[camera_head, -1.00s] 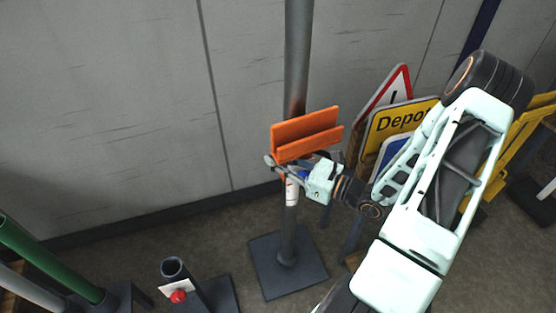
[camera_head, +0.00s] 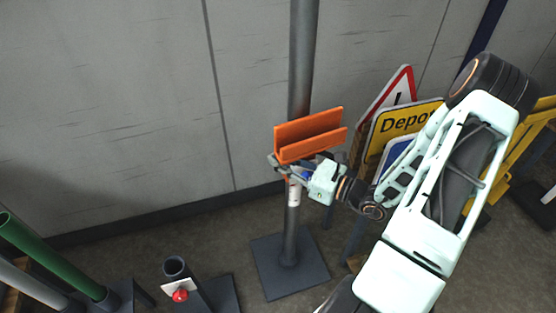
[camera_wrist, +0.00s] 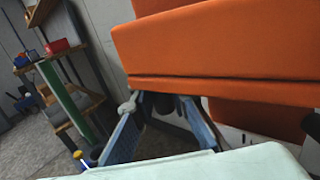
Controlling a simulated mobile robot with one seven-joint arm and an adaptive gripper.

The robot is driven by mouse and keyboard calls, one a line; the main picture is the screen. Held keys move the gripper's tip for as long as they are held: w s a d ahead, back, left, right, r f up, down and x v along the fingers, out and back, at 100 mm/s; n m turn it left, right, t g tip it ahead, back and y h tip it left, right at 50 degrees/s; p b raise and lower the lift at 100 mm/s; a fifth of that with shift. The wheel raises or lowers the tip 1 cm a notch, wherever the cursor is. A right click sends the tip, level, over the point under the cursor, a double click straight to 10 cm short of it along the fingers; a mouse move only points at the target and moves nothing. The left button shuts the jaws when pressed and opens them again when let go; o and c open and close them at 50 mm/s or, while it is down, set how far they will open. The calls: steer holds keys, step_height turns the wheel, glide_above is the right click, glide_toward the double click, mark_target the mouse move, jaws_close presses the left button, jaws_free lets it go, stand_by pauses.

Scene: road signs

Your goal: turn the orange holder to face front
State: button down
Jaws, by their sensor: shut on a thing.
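The orange holder (camera_head: 311,134) is a channel-shaped bracket on a grey upright pole (camera_head: 302,60). Its open channel runs slantwise, rising to the right in the head view. In the wrist view the holder (camera_wrist: 225,45) fills the upper right, close to the camera. My gripper (camera_head: 284,166) comes in from the right, just under the holder, and is shut on its lower part. In the wrist view the blue-grey fingers of my gripper (camera_wrist: 162,104) reach up under the holder's lower edge. The exact contact is hidden by the holder.
The pole stands on a dark square base (camera_head: 290,266). Signs, including a yellow one (camera_head: 402,120), lean at the right behind my arm. A short tube stand with a red knob (camera_head: 180,295) and a green pole (camera_head: 55,260) stand at the lower left. The wall (camera_head: 110,100) is behind.

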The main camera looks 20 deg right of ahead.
steer(key=shift+a+r, duration=0.1)
steer(key=shift+a, duration=0.05)
steer(key=c, duration=1.8)
jaws_free()
steer(key=shift+c, duration=0.2)
steer(key=v, duration=1.2)
